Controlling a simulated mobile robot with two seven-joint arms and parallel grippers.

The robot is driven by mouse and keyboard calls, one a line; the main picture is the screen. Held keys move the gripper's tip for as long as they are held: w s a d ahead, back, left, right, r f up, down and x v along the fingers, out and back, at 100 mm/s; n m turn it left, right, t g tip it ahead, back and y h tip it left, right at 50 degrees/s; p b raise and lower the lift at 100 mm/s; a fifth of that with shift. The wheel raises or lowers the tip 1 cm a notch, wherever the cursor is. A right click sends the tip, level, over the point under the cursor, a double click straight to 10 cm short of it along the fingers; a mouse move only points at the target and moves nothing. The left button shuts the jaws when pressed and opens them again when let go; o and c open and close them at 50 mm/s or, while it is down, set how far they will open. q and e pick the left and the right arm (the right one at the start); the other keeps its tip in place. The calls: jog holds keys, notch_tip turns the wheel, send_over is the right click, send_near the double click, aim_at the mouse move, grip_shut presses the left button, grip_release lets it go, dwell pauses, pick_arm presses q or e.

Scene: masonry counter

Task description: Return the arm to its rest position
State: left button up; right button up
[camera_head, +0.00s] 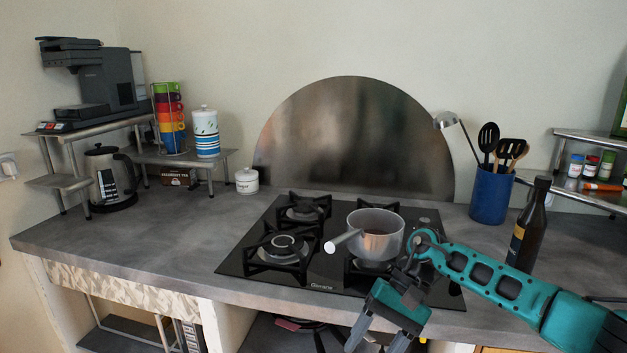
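My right arm (500,285) comes in from the right, teal and dark, and reaches over the front right of the counter. Its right gripper (376,342) points down in front of the counter's front edge, below the pot. Its two dark fingers stand apart, with nothing seen between them; their tips are at the bottom edge of the picture. My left gripper and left arm are not in view. A metal pot (376,236) stands on the right part of the black cooktop (262,255), its handle toward the front left. The gripper is apart from the pot handle.
A dark bottle (528,232) stands close behind my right arm. A blue utensil holder (490,195) is behind it. A kettle (110,180), coffee machine (95,80) and cup rack (169,118) are at the left. The left counter front (150,250) is clear.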

jog(key=s+a+r+m+t+y, duration=0.1)
jog(key=s+a+m+t+y, duration=0.2)
jog(key=a+m+t+y, duration=0.65)
jog(key=s+a+r+m+y, duration=0.1)
jog(key=s+a+m+y, duration=0.4)
jog(key=m, duration=1)
jog(key=w+d+f+m+t+h, duration=0.1)
jog(key=d+f+m+t+h, duration=0.35)
jog(key=m, duration=0.75)
jog(key=w+d+f+m+t+h, duration=0.15)
jog(key=d+m+t+h, duration=0.45)
jog(key=m, duration=0.7)
jog(key=s+d+f+m+g+h, duration=0.4)
jog(key=s+d+f+m+h, duration=0.4)
jog(key=m, duration=1)
jog(key=s+d+f, duration=0.3)
jog(key=s+f, duration=0.1)
jog(key=s, duration=0.1)
jog(key=shift+s+d+f+g, duration=0.25)
jog(key=shift+d+f+g, duration=0.05)
jog(key=shift+d+f, duration=0.1)
jog(key=shift+a, duration=0.1)
grip_shut()
